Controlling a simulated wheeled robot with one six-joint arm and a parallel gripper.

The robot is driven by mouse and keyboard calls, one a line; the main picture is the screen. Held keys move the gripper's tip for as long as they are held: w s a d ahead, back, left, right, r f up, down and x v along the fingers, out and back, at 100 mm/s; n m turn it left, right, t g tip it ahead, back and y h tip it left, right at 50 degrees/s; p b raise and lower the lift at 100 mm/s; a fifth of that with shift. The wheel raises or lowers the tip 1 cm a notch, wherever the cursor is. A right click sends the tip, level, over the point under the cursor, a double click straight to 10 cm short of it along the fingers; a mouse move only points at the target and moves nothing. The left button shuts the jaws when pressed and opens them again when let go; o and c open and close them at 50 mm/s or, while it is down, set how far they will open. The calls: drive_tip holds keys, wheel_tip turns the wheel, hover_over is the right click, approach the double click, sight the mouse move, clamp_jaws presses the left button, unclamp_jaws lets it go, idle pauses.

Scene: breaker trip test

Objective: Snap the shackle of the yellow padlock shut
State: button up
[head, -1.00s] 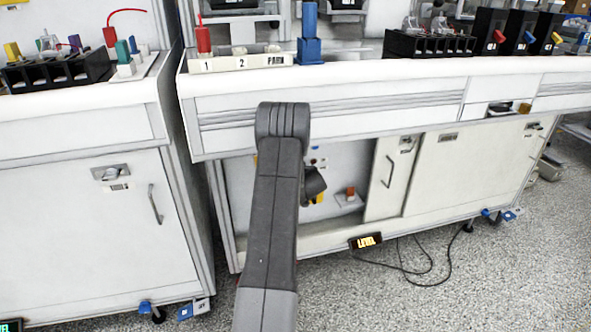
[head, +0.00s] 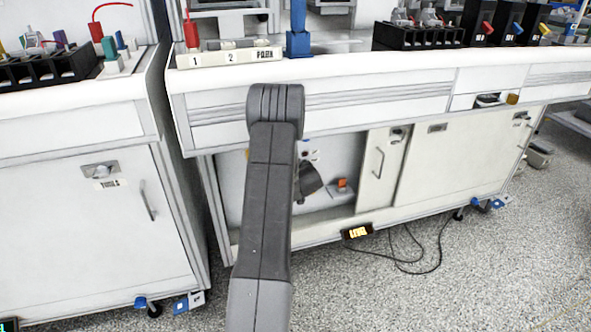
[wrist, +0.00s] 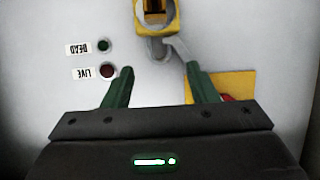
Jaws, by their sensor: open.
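The yellow padlock (wrist: 172,16) shows at the top edge of the wrist view, partly cut off by the frame. A grey bent bar, seemingly its shackle (wrist: 182,48), reaches down and right from it; I cannot tell how far it stands out of the body. My gripper (wrist: 160,69) is open and empty, its two green fingers apart just below the padlock in the picture. The bar's lower end is close to the right fingertip; whether they touch is unclear. In the head view my arm hides the padlock and the fingers.
Upside-down DEAD (wrist: 88,47) and LIVE (wrist: 86,73) labels sit beside two lamps. A yellow plate (wrist: 235,84) with a red part lies behind the right finger. In the head view my arm reaches into an open bay beside a sliding door (head: 383,165), under the white counter (head: 400,75).

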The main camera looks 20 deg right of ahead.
drive_tip(key=p+v, duration=0.2)
drive_tip(key=v, duration=0.7)
drive_tip(key=shift+s, duration=0.2)
drive_tip(key=shift+t, duration=0.9)
drive_tip(key=w+r, duration=0.1)
drive_tip(key=w+r+p, duration=0.1)
drive_tip(key=r, duration=0.1)
drive_tip(key=shift+w+r, duration=0.25)
drive_tip(key=shift+r, duration=0.1)
drive_tip(key=c, duration=1.1)
drive_tip(key=shift+w, duration=0.1)
clamp_jaws()
drive_tip(key=w+f+b, duration=0.1)
drive_tip(key=w+f, duration=0.1)
drive_tip(key=w, duration=0.1)
drive_tip(key=w+f+b, duration=0.1)
drive_tip(key=w+f, duration=0.1)
drive_tip(key=w, duration=0.1)
drive_tip(key=w+f+b, duration=0.1)
drive_tip(key=w, duration=0.2)
drive_tip(key=shift+w+a+f+b, duration=0.15)
drive_tip(key=shift+w+f+b, duration=0.15)
drive_tip(key=shift+f, duration=0.1)
drive_tip(key=shift+s+f, duration=0.1)
drive_tip(key=shift+f, duration=0.3)
